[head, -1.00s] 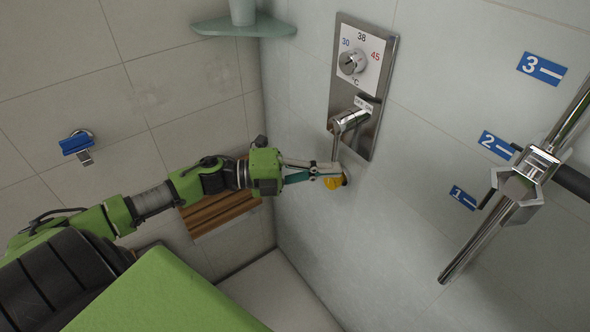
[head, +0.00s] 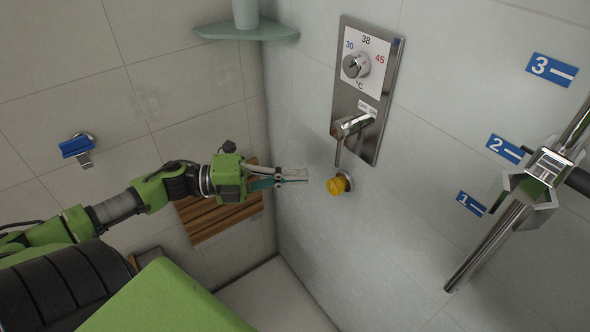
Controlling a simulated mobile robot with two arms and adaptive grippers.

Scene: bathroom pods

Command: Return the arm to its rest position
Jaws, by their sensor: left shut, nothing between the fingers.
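My left arm reaches in from the left, green and black. Its left gripper (head: 293,175) points right, toward the tiled wall. Its fingers are closed together with nothing between them. The gripper is to the left of a yellow knob (head: 337,186) on a round metal base on the wall, with a visible gap between them. My right gripper is not in view.
A steel shower panel (head: 368,90) with a temperature dial and lever is above the knob. A chrome rail with a holder (head: 535,180) is at right, beside numbered blue labels. A wooden slatted seat (head: 222,215) is behind the arm. A corner shelf (head: 247,30) is above.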

